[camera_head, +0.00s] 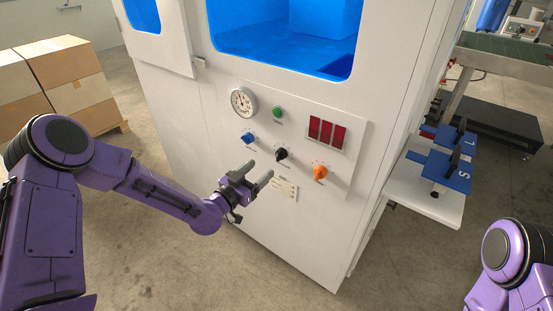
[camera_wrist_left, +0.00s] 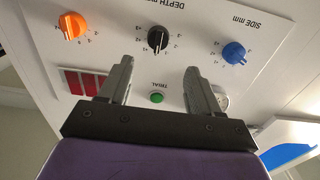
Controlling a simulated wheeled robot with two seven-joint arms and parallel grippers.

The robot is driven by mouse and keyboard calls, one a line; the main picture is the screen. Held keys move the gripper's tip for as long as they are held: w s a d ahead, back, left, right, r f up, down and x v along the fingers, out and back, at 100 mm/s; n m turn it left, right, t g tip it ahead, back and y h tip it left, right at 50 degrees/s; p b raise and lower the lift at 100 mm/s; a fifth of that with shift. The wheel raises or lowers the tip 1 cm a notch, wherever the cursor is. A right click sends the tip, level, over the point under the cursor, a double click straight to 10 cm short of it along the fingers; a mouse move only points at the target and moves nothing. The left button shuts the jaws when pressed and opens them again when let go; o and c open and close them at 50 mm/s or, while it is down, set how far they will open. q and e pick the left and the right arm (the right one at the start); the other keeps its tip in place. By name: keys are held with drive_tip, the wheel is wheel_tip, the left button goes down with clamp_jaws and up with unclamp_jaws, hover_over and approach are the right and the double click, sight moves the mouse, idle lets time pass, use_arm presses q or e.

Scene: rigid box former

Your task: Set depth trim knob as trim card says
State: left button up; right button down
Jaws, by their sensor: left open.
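The black knob (camera_head: 281,154) sits mid-panel, between the blue and orange knobs. In the left wrist view, which is upside down, the black knob (camera_wrist_left: 157,38) is under the partly cut-off label "DEPTH"; its white mark is near the dial's middle. A small pale card (camera_head: 283,190), perhaps the trim card, is on the cabinet front below the knobs; its text is too small to read. My left gripper (camera_head: 259,171) is open and empty, in front of the panel below and left of the black knob. It also shows in the left wrist view (camera_wrist_left: 157,68). My right gripper is out of view.
The panel (camera_head: 351,133) also has a blue knob (camera_head: 247,138), an orange knob (camera_head: 320,172), a round gauge (camera_head: 243,102), a green button (camera_head: 277,112) and red displays (camera_head: 327,134). Blue plates (camera_head: 444,170) stand on a shelf at right. Boxes (camera_head: 62,70) are stacked at left.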

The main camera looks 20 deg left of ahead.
sight(277, 156)
use_arm(q)
drive_tip(key=x, duration=0.9)
drive_tip(key=shift+s+d+f+p, duration=0.1)
drive_tip(key=shift+p, duration=0.2)
drive_tip(key=shift+c, duration=0.3)
drive_tip(key=c, duration=1)
